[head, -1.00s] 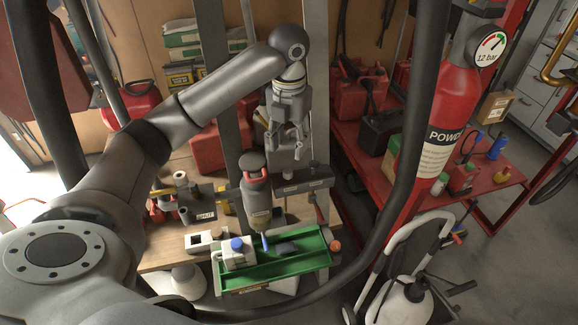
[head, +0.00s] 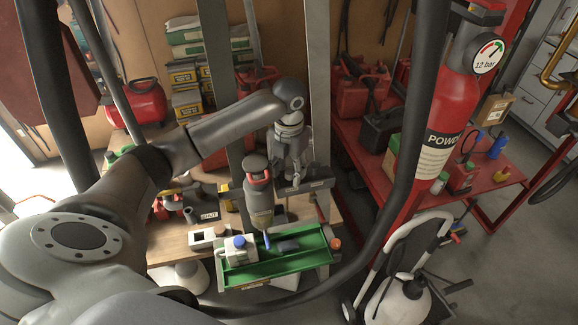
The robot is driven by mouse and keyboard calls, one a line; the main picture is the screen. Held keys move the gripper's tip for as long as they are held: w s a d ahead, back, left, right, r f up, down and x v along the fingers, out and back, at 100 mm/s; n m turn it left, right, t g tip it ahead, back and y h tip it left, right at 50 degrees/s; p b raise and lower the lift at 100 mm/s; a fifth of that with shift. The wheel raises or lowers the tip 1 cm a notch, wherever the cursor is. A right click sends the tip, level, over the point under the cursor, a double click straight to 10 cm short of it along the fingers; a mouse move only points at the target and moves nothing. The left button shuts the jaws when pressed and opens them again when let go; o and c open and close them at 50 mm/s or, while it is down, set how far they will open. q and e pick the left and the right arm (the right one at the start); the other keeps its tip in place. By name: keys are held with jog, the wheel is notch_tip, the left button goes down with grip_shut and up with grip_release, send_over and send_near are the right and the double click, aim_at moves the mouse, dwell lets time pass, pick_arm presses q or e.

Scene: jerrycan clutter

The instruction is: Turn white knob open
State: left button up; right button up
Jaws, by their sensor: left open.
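I cannot make out a white knob in the head view. My left gripper (head: 292,178) points down over the workbench, behind and to the right of a dark bottle with a red collar (head: 258,192). It is open. Its fingertips are close to a dark box-shaped thing with a pale label (head: 318,184); I cannot tell whether they touch it. A small white box with a dark opening (head: 205,237) lies at the bench front. My right gripper is out of view.
A green tray (head: 285,267) at the bench front holds a white container with a blue cap (head: 240,250). A red fire extinguisher (head: 446,125) stands at right, before a red shelf (head: 480,185) with several items.

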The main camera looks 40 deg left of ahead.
pick_arm(q)
jog(key=shift+f, duration=0.1)
grip_shut()
dwell(0.4)
